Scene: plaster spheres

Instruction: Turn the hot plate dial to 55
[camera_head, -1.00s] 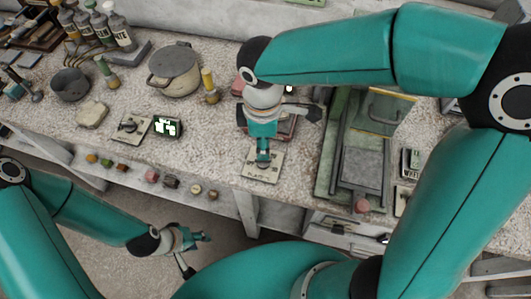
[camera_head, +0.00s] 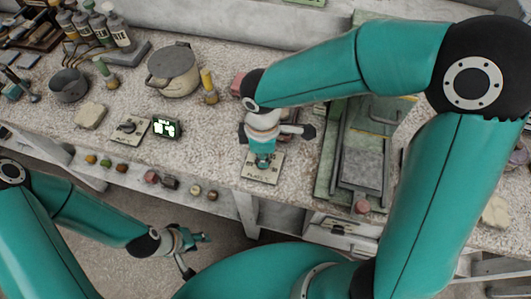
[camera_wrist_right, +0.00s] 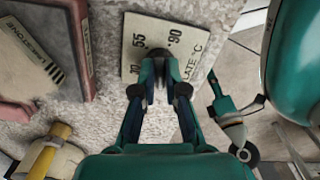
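The hot plate dial's pale plate (camera_head: 266,175) lies at the bench's front edge, labelled "PLATE". In the right wrist view the plate (camera_wrist_right: 190,45) shows "55", "90" and "PLATE °C". My right gripper (camera_head: 263,160) points down over it. Its fingertips (camera_wrist_right: 161,76) are close together around a narrow dark piece, seemingly the dial knob (camera_wrist_right: 160,68). The fingers hide most of the knob, so its pointer cannot be read. My left gripper (camera_head: 196,252) hangs below and in front of the bench, fingers apart and empty.
A second dial plate (camera_head: 128,130) and a lit green display (camera_head: 166,128) sit to the left. A lidded pot (camera_head: 173,72) and a yellow-handled tool (camera_head: 208,86) stand behind. A green-framed press (camera_head: 361,160) is right of the dial. A "LIMESTONE" block (camera_wrist_right: 30,58) lies near the gripper.

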